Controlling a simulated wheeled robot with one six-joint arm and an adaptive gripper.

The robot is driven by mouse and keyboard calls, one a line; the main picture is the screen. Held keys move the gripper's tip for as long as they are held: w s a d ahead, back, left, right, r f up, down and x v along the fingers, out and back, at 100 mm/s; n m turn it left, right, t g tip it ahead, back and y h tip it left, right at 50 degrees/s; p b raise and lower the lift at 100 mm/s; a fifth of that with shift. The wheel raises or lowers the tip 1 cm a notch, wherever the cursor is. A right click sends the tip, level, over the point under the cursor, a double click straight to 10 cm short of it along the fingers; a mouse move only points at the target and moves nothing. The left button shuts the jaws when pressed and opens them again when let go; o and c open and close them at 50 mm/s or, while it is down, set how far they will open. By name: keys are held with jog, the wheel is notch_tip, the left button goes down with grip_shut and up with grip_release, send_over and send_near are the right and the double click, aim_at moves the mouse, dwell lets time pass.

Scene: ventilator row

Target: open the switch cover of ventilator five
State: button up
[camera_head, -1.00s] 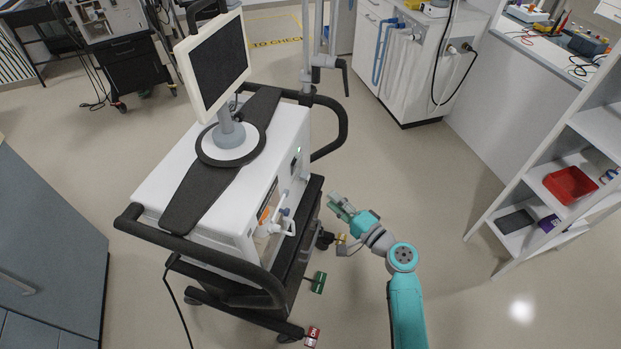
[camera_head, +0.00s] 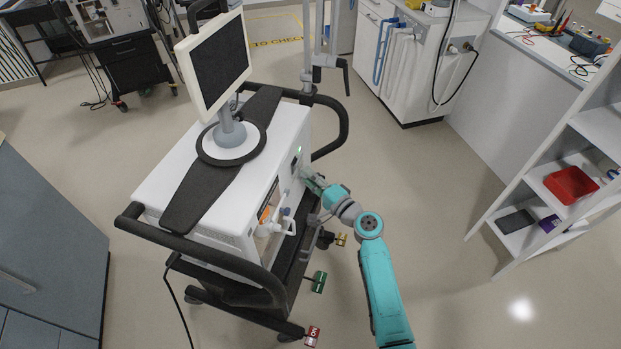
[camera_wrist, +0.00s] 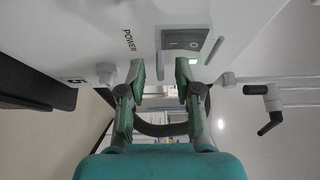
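Ventilator five is the white machine (camera_head: 215,180) on a black cart, with a "5" tag at left in the wrist view (camera_wrist: 72,80). Its white panel shows the word POWER and a grey switch plate (camera_wrist: 185,40) with light marks. A small pale tab (camera_wrist: 214,50) stands at the plate's right edge. I cannot tell the cover apart from the plate or see whether it is raised. My gripper (camera_head: 311,181) is at the machine's right side panel.
A white side fitting (camera_head: 275,226) and a black cart handle (camera_head: 336,130) flank the panel. A shelf with a red bin (camera_head: 570,185) stands right; open floor lies between.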

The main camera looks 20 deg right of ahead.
grip_shut()
jog(key=shift+s+d+r, duration=0.1)
jog(key=shift+r, duration=0.05)
notch_tip(320, 180, up, 10)
jog(key=d+n+g+h, duration=0.1)
jog(key=n+g+h, duration=0.5)
jog(key=g+h, duration=0.5)
jog(key=shift+s+g+h, duration=0.3)
jog(key=shift+s+g, duration=0.15)
jog(key=shift+g, duration=0.15)
dwell(0.4)
jog(key=shift+d, duration=0.1)
dwell(0.4)
grip_release()
